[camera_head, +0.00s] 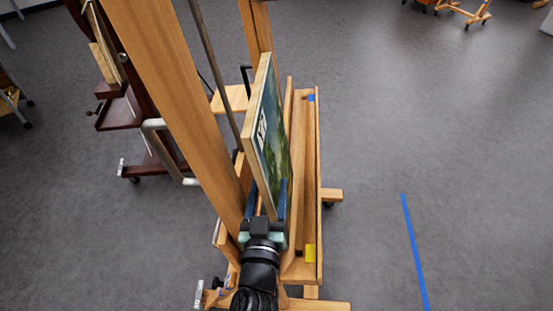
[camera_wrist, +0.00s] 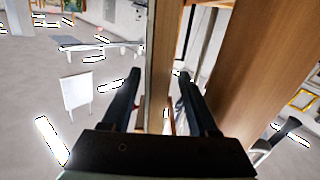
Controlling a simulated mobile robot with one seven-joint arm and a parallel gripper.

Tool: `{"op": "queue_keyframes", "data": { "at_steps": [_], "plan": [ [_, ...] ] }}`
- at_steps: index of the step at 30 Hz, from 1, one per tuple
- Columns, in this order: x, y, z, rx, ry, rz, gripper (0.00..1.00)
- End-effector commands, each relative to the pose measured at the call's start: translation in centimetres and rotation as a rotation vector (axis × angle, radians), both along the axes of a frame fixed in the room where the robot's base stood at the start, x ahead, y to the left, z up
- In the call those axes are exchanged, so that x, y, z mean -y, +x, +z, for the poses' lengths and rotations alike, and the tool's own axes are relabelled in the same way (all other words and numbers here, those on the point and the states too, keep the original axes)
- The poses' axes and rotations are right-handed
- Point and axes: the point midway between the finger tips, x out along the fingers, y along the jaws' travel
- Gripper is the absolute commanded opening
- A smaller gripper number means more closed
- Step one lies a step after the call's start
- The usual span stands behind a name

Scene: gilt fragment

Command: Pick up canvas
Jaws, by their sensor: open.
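The canvas (camera_head: 271,135) is a thin painted panel with a green and dark picture face and a pale wooden side edge. It stands upright on the wooden easel (camera_head: 308,160), seen nearly edge-on in the head view. My gripper (camera_head: 268,186) is at the canvas's near edge. Its two dark fingers are apart, one on each side of the panel. In the wrist view the canvas's edge (camera_wrist: 158,70) runs upright between the open fingers. I cannot tell whether either finger touches it. The canvas's back is mostly hidden.
The easel's thick slanted post (camera_head: 165,80) rises close to the left of the canvas. A metal rod (camera_head: 213,75) runs beside it. A dark red easel (camera_head: 127,110) stands further left. The floor to the right is clear, with a blue tape strip (camera_head: 414,250).

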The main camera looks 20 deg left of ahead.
Motion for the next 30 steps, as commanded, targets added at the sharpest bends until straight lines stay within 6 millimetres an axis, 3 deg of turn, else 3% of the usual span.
{"op": "queue_keyframes", "data": {
  "at_steps": [9,20,30],
  "plan": [
    [-0.7,3.9,0.1,0.001,-0.002,0.001,0.6],
    [-0.9,4.4,-0.1,0.0,-0.001,0.0,0.58],
    [-0.9,4.4,-0.1,0.0,-0.001,0.0,0.0]
  ]
}}
